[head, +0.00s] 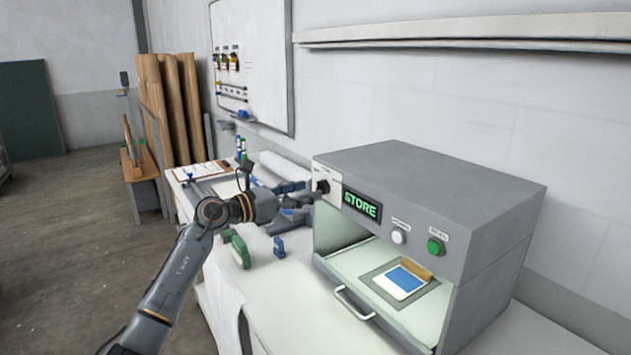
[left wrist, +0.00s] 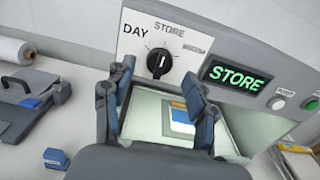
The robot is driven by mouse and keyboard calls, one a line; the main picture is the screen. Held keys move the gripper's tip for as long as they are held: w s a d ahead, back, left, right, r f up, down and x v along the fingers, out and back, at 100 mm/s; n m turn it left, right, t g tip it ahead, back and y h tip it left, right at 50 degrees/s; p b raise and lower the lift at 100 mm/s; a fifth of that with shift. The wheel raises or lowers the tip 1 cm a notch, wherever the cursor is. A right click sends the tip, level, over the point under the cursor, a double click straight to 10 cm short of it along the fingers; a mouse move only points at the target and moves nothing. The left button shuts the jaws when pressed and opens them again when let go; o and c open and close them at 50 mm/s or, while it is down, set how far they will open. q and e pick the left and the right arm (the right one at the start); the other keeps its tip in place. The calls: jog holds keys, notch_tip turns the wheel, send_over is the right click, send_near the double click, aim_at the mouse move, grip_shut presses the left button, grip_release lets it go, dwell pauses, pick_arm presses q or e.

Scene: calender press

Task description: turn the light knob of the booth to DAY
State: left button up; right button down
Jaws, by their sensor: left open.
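The booth (head: 440,180) is a grey box on the bench. Its black light knob (head: 322,186) sits on a white plate at the front's left end. In the left wrist view the knob (left wrist: 158,62) has DAY at its left, STORE above and a blurred label at its right. Its white mark points roughly up, towards STORE. The green display (left wrist: 236,78) reads STORE. My left gripper (head: 308,195) is open in front of the knob; in the left wrist view its fingers (left wrist: 160,82) stand apart below and either side of it. Contact is not visible. My right gripper is out of view.
A white button (head: 398,237) and a green button (head: 435,246) sit right of the display. Below, the booth's open bay holds a blue and white card (head: 404,281), with a handle (head: 354,303) in front. Green and blue items lie on the bench at left.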

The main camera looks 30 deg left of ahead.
aim_at(317, 188)
pick_arm(q)
jog(key=x, duration=0.3)
jog(key=shift+w+d+p, duration=0.1)
jog(key=shift+w+p, duration=0.05)
jog(key=shift+p, duration=0.25)
jog(key=c, duration=1.1)
jog(key=shift+c, duration=0.2)
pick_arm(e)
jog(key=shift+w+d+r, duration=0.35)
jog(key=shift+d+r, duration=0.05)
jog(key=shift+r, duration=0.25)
